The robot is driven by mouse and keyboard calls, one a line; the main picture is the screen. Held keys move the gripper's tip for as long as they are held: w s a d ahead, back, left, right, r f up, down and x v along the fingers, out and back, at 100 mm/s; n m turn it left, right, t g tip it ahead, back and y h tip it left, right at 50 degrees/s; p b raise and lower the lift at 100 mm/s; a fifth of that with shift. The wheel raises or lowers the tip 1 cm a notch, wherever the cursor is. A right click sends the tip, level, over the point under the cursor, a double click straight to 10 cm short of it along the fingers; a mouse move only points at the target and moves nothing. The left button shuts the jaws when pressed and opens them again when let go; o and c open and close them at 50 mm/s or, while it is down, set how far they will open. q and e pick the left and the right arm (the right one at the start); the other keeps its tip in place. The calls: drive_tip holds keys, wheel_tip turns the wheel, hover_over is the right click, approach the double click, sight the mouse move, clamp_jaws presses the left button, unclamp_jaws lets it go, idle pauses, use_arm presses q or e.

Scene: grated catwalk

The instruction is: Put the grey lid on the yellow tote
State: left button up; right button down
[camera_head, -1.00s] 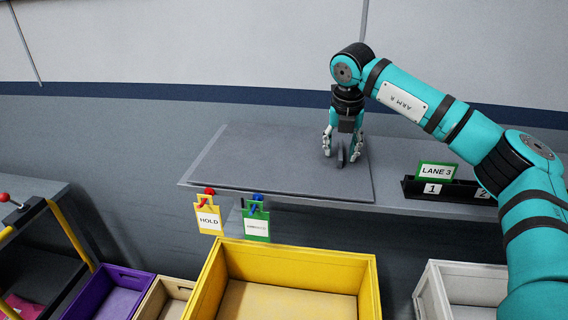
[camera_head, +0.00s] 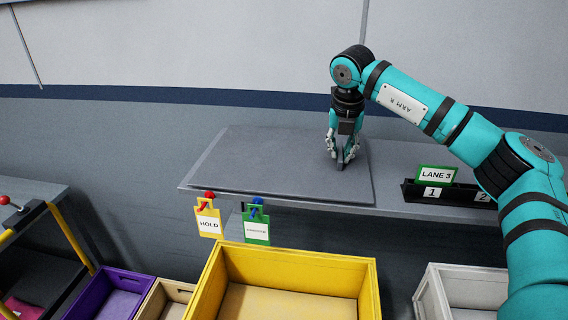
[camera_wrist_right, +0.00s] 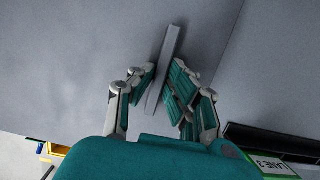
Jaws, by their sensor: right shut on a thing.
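The grey lid (camera_head: 260,165) lies flat on the grey shelf against the wall and also shows in the right wrist view (camera_wrist_right: 70,80). An upright grey bar (camera_wrist_right: 170,50), apparently its handle, stands on it. My right gripper (camera_head: 341,164) points down over the lid's right part. In the right wrist view my right gripper (camera_wrist_right: 163,88) has its fingers closed on both sides of this bar. The yellow tote (camera_head: 298,268) stands open below and in front of the shelf, with its inside empty as far as I see. My left gripper is out of view.
A black rack with a LANE 3 sign (camera_head: 437,174) stands right of the lid. HOLD (camera_head: 208,217) and green (camera_head: 256,225) tags hang at the shelf edge. Purple (camera_head: 108,296), tan (camera_head: 166,298) and white (camera_head: 452,290) bins flank the tote. A yellow-railed cart (camera_head: 70,240) stands left.

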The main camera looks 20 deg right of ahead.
drive_tip(key=shift+w+d+p+v, duration=0.15)
drive_tip(key=shift+p+v, duration=0.35)
drive_tip(key=shift+v, duration=0.25)
drive_tip(key=shift+w+d+p+v, duration=0.15)
drive_tip(key=shift+p+v, duration=0.35)
drive_tip(key=shift+v, duration=0.25)
drive_tip(key=shift+w+p+v, duration=0.15)
drive_tip(key=shift+p+v, duration=0.35)
drive_tip(key=shift+v, duration=0.3)
drive_tip(key=shift+r, duration=0.25)
